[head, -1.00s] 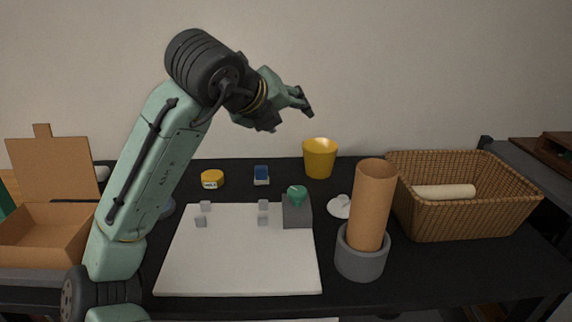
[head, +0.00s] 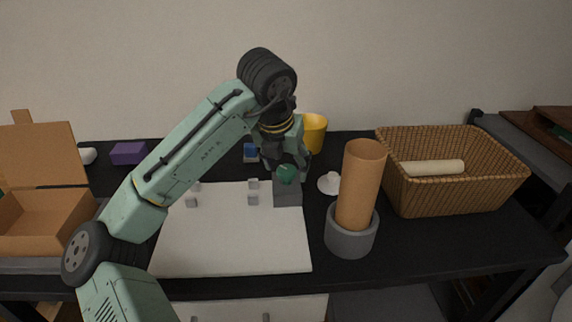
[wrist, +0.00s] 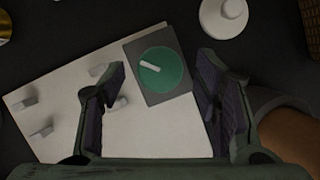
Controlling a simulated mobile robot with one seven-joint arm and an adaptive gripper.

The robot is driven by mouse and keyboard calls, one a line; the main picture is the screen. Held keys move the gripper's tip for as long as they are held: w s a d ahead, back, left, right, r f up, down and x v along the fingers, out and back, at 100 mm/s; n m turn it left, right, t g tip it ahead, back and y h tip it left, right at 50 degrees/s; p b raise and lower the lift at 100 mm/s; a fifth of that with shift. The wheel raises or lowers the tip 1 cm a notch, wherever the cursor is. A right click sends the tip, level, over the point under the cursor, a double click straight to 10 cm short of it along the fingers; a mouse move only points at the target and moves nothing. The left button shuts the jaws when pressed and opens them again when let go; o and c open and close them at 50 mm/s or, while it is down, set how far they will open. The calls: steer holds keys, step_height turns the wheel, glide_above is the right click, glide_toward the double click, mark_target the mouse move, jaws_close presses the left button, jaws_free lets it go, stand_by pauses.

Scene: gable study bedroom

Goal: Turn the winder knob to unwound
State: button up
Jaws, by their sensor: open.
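The winder knob (head: 287,174) is a round green knob on a grey block (head: 288,194) at the right back corner of a white board (head: 235,240). In the wrist view the green knob (wrist: 163,70) shows from above with a pale bar mark pointing to the left and slightly up. My gripper (wrist: 160,95) is open, pointing down, with one finger to either side of the knob's lower edge in that view. The knob lies just ahead of the fingertips, in the gap between them. In the head view my gripper (head: 288,162) is right over the knob. Contact is not visible.
A cardboard tube (head: 361,185) stands in a grey holder (head: 350,238) right of the block. A white round-topped piece (head: 329,183) sits close to the knob's right. A yellow cup (head: 314,132) is behind. A wicker basket (head: 450,190) stands at right, an open cardboard box (head: 45,225) at left.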

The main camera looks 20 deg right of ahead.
steer(key=shift+w+d+f, duration=0.1)
steer(key=shift+w+f, duration=0.05)
steer(key=shift+f, duration=0.3)
steer(key=c, duration=1.1)
